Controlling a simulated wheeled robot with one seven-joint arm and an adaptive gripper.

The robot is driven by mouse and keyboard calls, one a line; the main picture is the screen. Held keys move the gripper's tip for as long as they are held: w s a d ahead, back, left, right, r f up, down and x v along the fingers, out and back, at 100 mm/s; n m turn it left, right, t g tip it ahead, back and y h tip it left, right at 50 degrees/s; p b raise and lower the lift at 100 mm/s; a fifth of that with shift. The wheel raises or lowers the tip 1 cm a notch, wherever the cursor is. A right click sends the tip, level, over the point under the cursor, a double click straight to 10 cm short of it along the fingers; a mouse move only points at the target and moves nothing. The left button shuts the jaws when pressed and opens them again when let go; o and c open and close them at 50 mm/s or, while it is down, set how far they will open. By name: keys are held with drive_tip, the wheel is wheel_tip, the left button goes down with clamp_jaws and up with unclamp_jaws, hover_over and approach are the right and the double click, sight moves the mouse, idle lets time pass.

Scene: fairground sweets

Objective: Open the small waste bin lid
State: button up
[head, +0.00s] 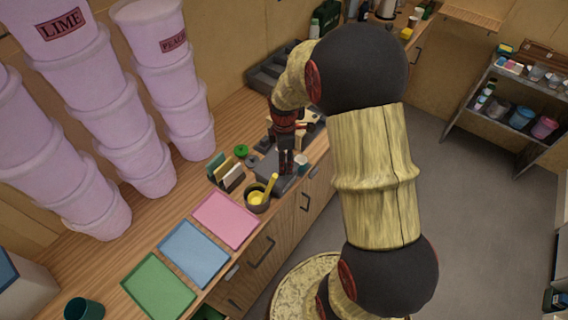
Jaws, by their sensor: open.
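My gripper (287,170) points down over the counter, among small items near its front edge. It is open, and I see nothing between its fingers. It is just above or beside a flat dark grey object (272,183); I cannot tell if they touch. I cannot pick out a small waste bin with certainty. A dark green round container (84,309) stands at the bottom left, partly cut off by the frame, and no lid shows on it. A small round green thing (241,151) lies left of my gripper. My arm hides part of the counter and floor.
Tall stacks of pink tubs (150,110) line the wall. Green (158,288), blue (193,252) and pink (226,218) trays lie on the counter (110,262).

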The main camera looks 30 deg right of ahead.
drive_tip(key=shift+f, duration=0.7)
drive_tip(key=c, duration=0.3)
clamp_jaws()
